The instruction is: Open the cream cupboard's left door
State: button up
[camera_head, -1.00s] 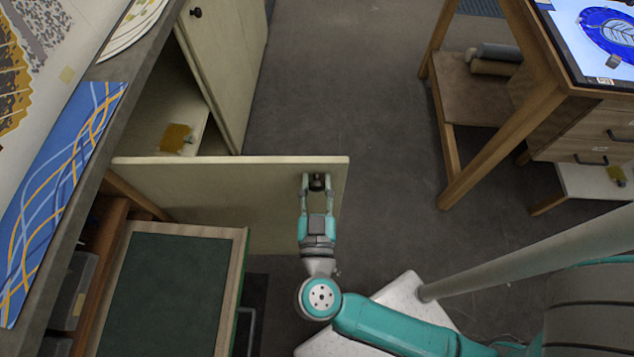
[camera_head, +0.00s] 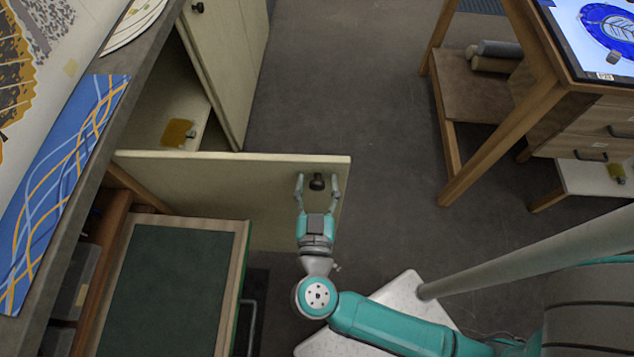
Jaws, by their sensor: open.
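The cream cupboard's left door (camera_head: 222,195) stands swung out from the cupboard, its edge reaching right into the room. A dark round knob (camera_head: 317,182) sits near the door's free end. My gripper (camera_head: 318,180) is open, with one finger on each side of the knob and a gap showing around it. I cannot tell whether the fingertips touch the door face. The cupboard's inside (camera_head: 165,112) shows behind the open door, with an amber piece (camera_head: 177,133) on a shelf. The other cream door (camera_head: 222,62) appears closed and has its own dark knob (camera_head: 197,8).
A green-topped wooden unit (camera_head: 165,285) stands just in front of the open door. A wooden table (camera_head: 545,75) with drawers and a lower shelf stands at right. The grey floor (camera_head: 350,90) between is clear.

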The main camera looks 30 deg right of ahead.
jog(key=v, duration=0.7)
jog(key=shift+s+a, duration=0.15)
jog(key=shift+s, duration=0.1)
dwell(0.8)
jog(key=s+d+r+n+t+y, duration=0.4)
jog(key=s+d+r+t+y, duration=0.2)
jog(key=r+t, duration=0.3)
jog(key=s+f+n+g+y, duration=0.2)
jog(key=s+f+g+y, duration=0.2)
jog(key=s+f+g, duration=0.5)
jog(key=s, duration=0.2)
jog(key=shift+s+a+n, duration=0.3)
jog(key=shift+s+n, duration=0.1)
